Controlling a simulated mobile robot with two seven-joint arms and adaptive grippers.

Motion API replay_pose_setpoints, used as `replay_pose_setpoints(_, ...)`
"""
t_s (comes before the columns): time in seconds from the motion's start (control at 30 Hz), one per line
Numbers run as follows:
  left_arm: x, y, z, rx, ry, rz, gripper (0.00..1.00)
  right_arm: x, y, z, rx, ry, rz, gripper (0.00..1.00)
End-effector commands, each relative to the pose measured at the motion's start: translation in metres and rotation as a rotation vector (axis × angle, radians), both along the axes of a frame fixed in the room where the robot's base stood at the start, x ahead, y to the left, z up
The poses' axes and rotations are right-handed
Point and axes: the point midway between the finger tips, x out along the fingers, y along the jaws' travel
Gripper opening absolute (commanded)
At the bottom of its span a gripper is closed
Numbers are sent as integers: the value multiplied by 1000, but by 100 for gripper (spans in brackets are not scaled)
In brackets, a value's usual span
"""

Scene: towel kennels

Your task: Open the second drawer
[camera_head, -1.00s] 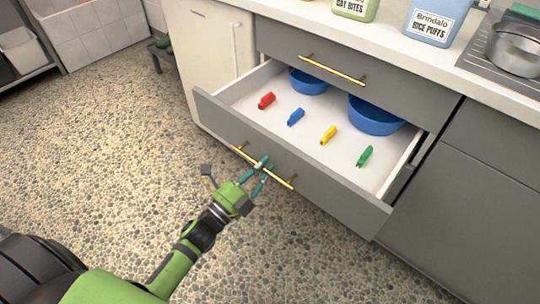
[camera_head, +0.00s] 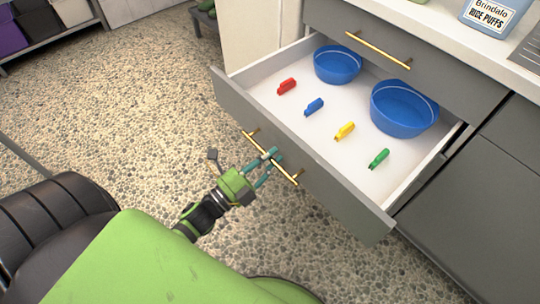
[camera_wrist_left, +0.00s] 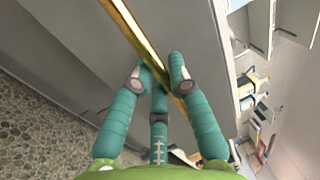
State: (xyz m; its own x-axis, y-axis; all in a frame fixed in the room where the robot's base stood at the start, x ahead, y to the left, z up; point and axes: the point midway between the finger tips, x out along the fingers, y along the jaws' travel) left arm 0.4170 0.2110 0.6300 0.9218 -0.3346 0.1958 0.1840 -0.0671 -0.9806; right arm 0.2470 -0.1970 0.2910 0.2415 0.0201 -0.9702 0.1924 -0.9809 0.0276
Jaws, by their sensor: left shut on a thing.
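The second drawer (camera_head: 340,200), grey-fronted with a white inside, stands pulled well out below the closed top drawer (camera_head: 440,75). Its brass bar handle (camera_head: 286,172) runs along the front. My left gripper (camera_head: 268,160) is at the middle of this handle with its teal fingers shut on it. In the left wrist view the fingers (camera_wrist_left: 160,75) close around the brass bar, which crosses diagonally. Inside the drawer lie two blue bowls (camera_head: 338,64) at the back and a red clip (camera_head: 287,86), a blue clip (camera_head: 314,107), a yellow clip (camera_head: 345,131) and a green clip (camera_head: 379,158). My right gripper is not in view.
The top drawer has its own brass handle (camera_head: 378,50). A rice puffs container (camera_head: 492,20) stands on the white counter. A shelf with bins (camera_head: 35,35) is at the far left.

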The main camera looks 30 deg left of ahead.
Motion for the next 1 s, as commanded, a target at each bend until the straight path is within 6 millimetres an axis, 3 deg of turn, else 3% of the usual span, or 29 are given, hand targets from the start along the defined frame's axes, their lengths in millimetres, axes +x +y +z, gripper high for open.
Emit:
replay_pose_setpoints(0.03,0,0,1,-1,-1,1,0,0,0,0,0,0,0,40)
replay_pose_setpoints(0.07,0,0,1,-1,-1,1,30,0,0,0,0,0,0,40)
replay_pose_setpoints(0.1,0,0,1,-1,-1,1,44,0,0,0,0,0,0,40)
replay_pose_setpoints(0.53,-6,3,-2,0,1,1,44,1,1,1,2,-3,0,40)
replay_pose_setpoints(1.0,-90,33,-20,0,3,2,44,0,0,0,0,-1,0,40)
